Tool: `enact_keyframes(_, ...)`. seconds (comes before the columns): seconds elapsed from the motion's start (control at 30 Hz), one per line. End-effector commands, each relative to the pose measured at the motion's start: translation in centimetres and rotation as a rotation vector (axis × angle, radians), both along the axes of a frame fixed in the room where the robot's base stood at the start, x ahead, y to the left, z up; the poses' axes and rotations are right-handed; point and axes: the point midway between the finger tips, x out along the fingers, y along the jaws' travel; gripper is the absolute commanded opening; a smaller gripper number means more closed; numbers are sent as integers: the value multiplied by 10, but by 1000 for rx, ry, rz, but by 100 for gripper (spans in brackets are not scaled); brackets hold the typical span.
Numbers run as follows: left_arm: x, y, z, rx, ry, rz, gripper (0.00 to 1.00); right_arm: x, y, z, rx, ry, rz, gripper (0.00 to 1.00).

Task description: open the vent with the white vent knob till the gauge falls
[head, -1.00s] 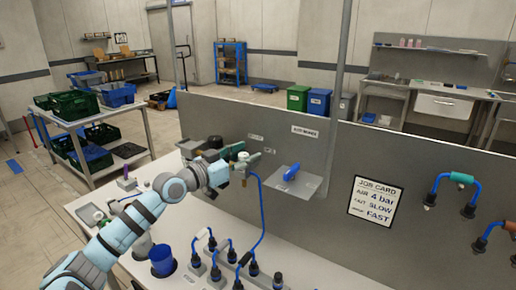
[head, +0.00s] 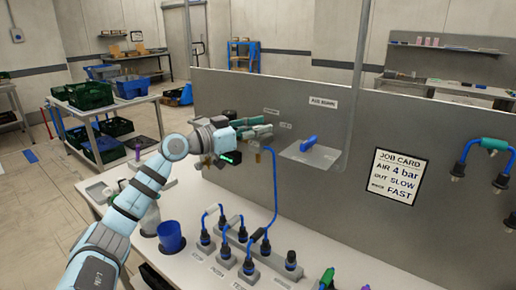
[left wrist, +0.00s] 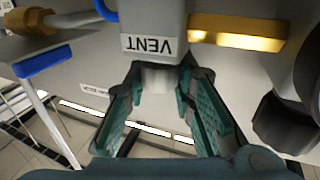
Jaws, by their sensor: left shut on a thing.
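The white vent knob (left wrist: 158,78) shows in the left wrist view, just beside the block with the upside-down VENT label (left wrist: 150,45). My left gripper (left wrist: 158,100) has its teal fingers on either side of the knob and is shut on it. In the head view my left gripper (head: 258,133) is at the grey panel (head: 300,190), and its fingers and wrist hide the knob. I cannot make out a gauge face or its needle in either view. My right gripper is not in view.
A yellow bar (left wrist: 238,32) and a dark round part (left wrist: 285,122) sit close to the gripper's right in the wrist view.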

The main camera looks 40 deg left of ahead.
Motion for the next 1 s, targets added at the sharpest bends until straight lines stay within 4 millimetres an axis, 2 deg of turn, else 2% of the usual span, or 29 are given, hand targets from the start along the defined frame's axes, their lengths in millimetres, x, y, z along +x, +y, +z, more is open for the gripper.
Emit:
enact_keyframes(0.03,0,2,-10,-4,0,-31,0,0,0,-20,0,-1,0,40)
enact_keyframes(0.07,0,2,-8,-4,0,-55,0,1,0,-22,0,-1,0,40)
enact_keyframes(0.2,-2,-1,-3,-1,-2,-126,0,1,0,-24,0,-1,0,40)
enact_keyframes(0.47,-2,-2,-1,2,0,-133,0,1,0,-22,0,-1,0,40)
enact_keyframes(0.5,-2,-2,-1,2,0,-133,28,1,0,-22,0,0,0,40)
enact_keyframes(0.6,-1,-2,-1,2,-1,-132,44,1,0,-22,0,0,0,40)
enact_keyframes(0.9,-1,-2,1,2,-3,-131,45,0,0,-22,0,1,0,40)
enact_keyframes(1.0,-1,-2,12,3,-6,-132,45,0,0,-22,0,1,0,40)
